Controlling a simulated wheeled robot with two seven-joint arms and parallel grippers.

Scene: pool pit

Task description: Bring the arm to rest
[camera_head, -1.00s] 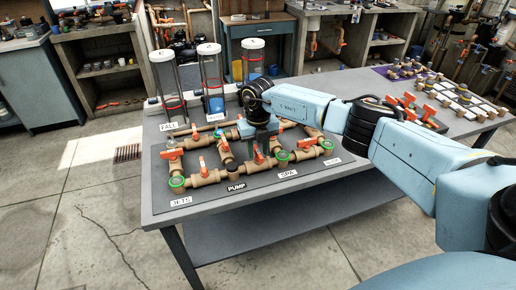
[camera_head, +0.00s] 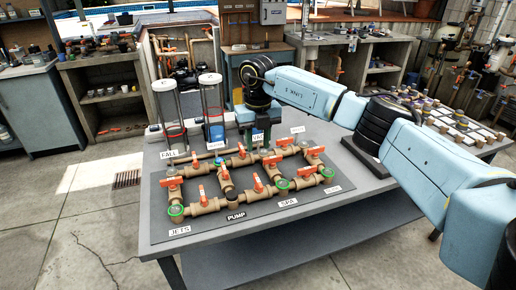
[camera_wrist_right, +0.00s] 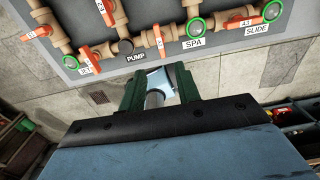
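My right arm (camera_head: 305,90) reaches in from the right, over the back part of the grey table (camera_head: 260,240). My right gripper (camera_head: 246,117) is small in the head view, partly hidden by its own wrist, above the pipe assembly. The tan pipe assembly (camera_head: 233,201) with orange valve handles lies on a dark board on the table, apart from the fingers. My left gripper is in neither view.
Clear tubes (camera_head: 211,105) with white caps stand at the board's back edge, close to my right wrist. A board of fittings (camera_head: 455,125) lies on the table's right part. Shelves (camera_head: 110,95) stand behind. Open floor (camera_head: 75,225) lies left of the table.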

